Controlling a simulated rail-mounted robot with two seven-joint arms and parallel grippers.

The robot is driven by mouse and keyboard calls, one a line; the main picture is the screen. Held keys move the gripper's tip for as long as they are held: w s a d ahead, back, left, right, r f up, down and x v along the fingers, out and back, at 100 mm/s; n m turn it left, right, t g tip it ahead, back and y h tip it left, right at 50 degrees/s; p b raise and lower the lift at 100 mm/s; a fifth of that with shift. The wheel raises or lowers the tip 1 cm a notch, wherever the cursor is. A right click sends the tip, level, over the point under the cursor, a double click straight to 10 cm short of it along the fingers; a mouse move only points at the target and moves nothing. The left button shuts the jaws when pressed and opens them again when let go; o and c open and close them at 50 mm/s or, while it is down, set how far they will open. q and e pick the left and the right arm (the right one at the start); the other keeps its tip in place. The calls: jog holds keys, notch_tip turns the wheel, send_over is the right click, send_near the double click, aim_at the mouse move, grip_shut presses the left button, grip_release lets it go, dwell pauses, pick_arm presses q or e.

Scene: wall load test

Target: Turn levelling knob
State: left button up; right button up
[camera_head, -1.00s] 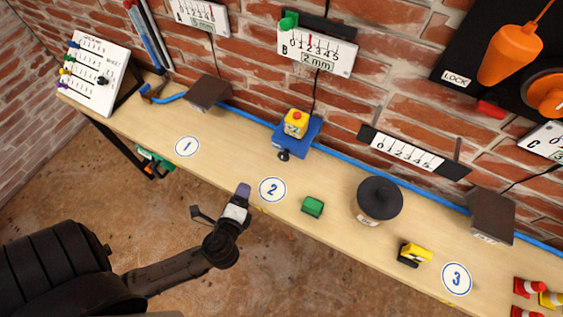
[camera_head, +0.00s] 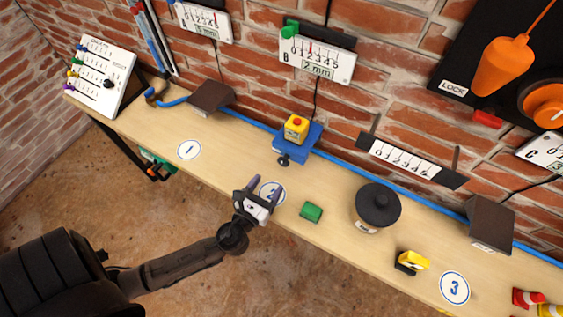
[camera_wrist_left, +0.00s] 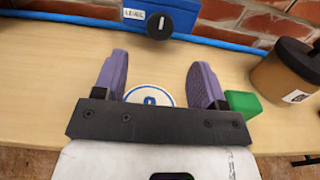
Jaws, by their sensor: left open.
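The levelling knob (camera_head: 283,160) is a small black knob on the front of a blue block (camera_head: 299,143) at the back of the bench. In the left wrist view the knob (camera_wrist_left: 159,26) has a white mark, and a label reading "LEVEL" sits beside it on the blue block (camera_wrist_left: 186,12). A yellow box with a red top (camera_head: 296,128) stands on the block. My left gripper (camera_head: 266,192) is open and empty over the round "2" marker (camera_head: 272,187), in front of the knob and apart from it. Its purple fingers (camera_wrist_left: 158,80) point toward the block. My right gripper is not in view.
A green block (camera_head: 311,212) lies right of my left gripper, with a dark-lidded jar (camera_head: 377,206) and a yellow-and-black item (camera_head: 411,262) farther right. Gauge B (camera_head: 317,60) hangs above, showing 2 mm. The bench (camera_head: 225,150) is clear around marker 1 (camera_head: 189,150).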

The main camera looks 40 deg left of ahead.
aim_at(282, 164)
pick_arm(q)
jog(key=x, duration=0.8)
jog(key=shift+w+a, duration=0.1)
jog(key=shift+w, duration=0.2)
jog(key=c, duration=0.9)
